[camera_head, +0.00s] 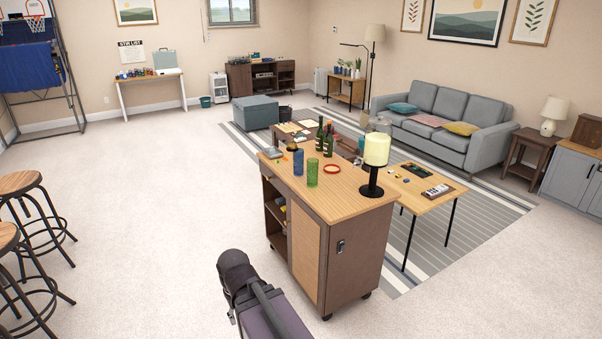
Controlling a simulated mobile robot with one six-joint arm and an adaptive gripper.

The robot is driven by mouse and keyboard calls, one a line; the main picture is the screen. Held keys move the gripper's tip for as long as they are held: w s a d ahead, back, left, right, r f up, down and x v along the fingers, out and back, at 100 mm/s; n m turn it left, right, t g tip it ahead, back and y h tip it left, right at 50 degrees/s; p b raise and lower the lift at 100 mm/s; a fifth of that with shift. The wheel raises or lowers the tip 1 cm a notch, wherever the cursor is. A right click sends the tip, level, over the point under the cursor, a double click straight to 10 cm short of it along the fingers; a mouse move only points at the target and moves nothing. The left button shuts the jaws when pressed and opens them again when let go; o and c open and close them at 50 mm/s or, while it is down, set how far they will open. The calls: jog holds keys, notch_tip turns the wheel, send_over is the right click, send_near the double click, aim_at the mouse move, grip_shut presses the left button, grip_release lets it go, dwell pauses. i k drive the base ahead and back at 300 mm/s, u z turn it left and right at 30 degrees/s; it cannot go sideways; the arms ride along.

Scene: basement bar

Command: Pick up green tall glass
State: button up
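The green tall glass (312,173) stands upright on the wooden top of a rolling bar cabinet (338,192), near its front edge. A blue tall glass (298,162) stands close beside it, to the left and a little behind. Part of my arm shows at the bottom of the picture, in front of the cabinet and below the level of its top. My gripper's fingers cannot be made out, so whether it is open or shut does not show. The green glass stands clear of my arm.
On the cabinet top, two dark bottles (328,140) stand behind the glasses. Bar stools (25,200) are at the left; carpet (150,220) between is free.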

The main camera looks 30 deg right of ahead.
aim_at(312, 173)
jog(key=z, duration=0.15)
jog(key=i, duration=1.25)
jog(key=z, duration=0.55)
